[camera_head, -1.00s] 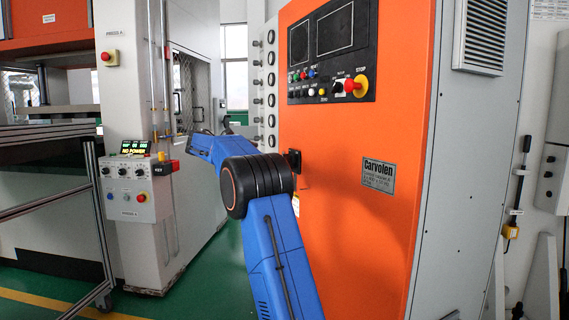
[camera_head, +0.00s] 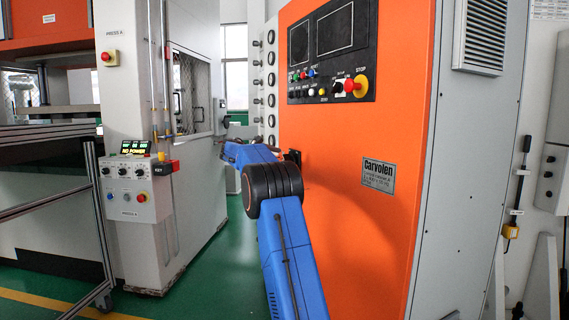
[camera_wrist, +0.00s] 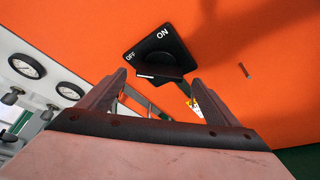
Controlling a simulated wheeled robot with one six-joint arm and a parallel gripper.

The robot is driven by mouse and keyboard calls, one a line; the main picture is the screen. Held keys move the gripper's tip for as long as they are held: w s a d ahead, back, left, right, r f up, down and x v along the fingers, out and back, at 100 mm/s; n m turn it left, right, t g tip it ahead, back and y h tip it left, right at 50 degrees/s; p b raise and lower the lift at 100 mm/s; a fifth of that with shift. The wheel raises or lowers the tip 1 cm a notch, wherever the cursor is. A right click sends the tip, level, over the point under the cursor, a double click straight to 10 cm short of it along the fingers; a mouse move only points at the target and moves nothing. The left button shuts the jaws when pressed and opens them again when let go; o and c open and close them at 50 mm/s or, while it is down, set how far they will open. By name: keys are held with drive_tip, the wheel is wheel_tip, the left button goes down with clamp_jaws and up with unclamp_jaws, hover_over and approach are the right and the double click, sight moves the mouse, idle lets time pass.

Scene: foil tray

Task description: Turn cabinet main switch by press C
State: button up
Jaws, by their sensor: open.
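The cabinet main switch (camera_wrist: 155,57) is a black plate with a round knob, marked OFF and ON, on the orange cabinet front (camera_wrist: 225,45). A short white mark shows on the knob's lower edge, on the OFF side. My gripper (camera_wrist: 157,79) is open and empty in the wrist view, its two fingers on either side of the knob's lower part. I cannot tell whether they touch it.
The cabinet's upper panel (camera_head: 332,50) carries small buttons and a red stop knob (camera_head: 351,86). A column of gauges (camera_head: 271,80) stands left of the cabinet. A press control box (camera_head: 128,188) with a "NO POWER" display is further left. Green floor lies between.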

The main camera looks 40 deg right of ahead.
drive_tip(key=shift+x, duration=1.75)
drive_tip(key=shift+c, duration=0.3)
drive_tip(key=c, duration=1)
